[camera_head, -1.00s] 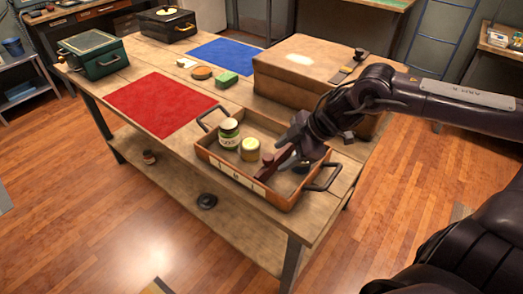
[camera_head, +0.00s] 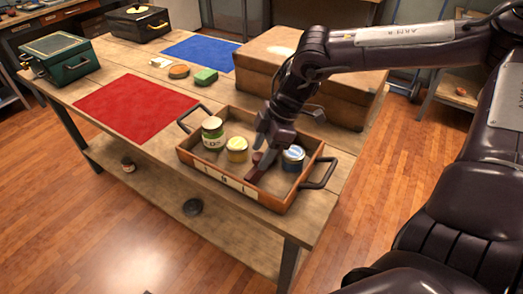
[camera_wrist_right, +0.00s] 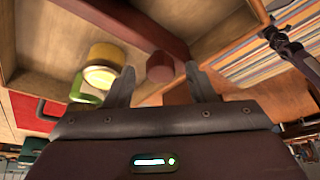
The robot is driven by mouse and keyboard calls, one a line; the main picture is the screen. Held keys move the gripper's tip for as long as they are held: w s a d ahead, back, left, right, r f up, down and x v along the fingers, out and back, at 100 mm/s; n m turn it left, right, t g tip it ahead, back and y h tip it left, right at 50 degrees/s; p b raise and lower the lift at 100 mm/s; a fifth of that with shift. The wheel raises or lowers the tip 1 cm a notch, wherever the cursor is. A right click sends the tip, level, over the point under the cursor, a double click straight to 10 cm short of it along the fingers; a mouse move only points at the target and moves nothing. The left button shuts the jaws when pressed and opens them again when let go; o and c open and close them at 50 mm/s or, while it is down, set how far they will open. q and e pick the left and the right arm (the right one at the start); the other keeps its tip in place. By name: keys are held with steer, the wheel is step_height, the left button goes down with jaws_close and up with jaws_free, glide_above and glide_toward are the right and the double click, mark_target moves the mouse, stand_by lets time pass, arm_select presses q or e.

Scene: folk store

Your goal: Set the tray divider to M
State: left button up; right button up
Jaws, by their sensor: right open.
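The tray (camera_head: 290,207) is an orange-brown box with two dark handles and a pale marked strip (camera_head: 225,180) on its front wall. The strip's letters are too small to read. The dark red divider (camera_head: 254,173) crosses the tray near the strip's right end. In the right wrist view the divider is a dark red bar (camera_wrist_right: 130,28) ending in a round knob (camera_wrist_right: 160,68). My right gripper (camera_head: 262,150) is open over the tray. In the right wrist view the knob appears between its fingertips, and contact cannot be told. My left gripper is out of view.
A green can (camera_head: 212,134) and a yellow can (camera_head: 237,150) stand left of the divider, a blue can (camera_head: 293,158) right of it. A large brown box (camera_head: 345,95) stands behind the tray. A red mat (camera_head: 135,107) lies on the table's left.

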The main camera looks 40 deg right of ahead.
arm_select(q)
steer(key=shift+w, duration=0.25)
arm_select(e)
steer(key=shift+a+f, duration=0.1)
steer(key=shift+f, duration=0.1)
